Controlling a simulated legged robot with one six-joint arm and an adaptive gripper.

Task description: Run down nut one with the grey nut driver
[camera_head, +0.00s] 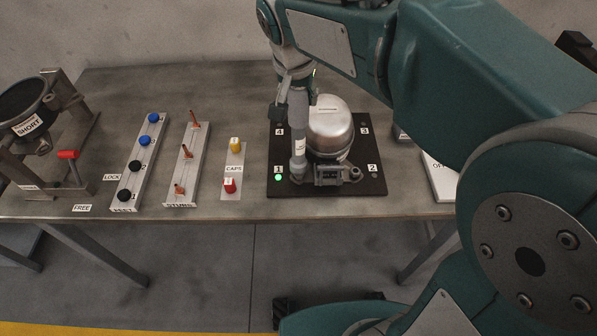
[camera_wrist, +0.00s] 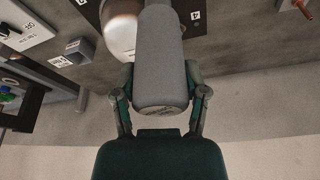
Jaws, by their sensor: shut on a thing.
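The grey nut driver (camera_head: 298,130) stands upright in my gripper (camera_head: 294,84), over the front left corner of the black pallet. My gripper also shows in the wrist view (camera_wrist: 160,98), its two fingers shut on either side of the driver's grey body (camera_wrist: 163,60). The driver's lower end is at the corner marked 1, beside a lit green lamp (camera_head: 278,177). Nut one itself is hidden by the driver. The silver compressor (camera_head: 330,122) sits on the black pallet (camera_head: 318,190), to the right of the driver.
Left of the pallet are the caps strip with a yellow cap (camera_head: 235,144) and a red cap (camera_head: 230,185), a rack of copper-coloured pieces (camera_head: 186,152), and a rack of blue and black knobs (camera_head: 140,155). A fixture labelled SHORT (camera_head: 28,125) stands far left. My arm covers the right side.

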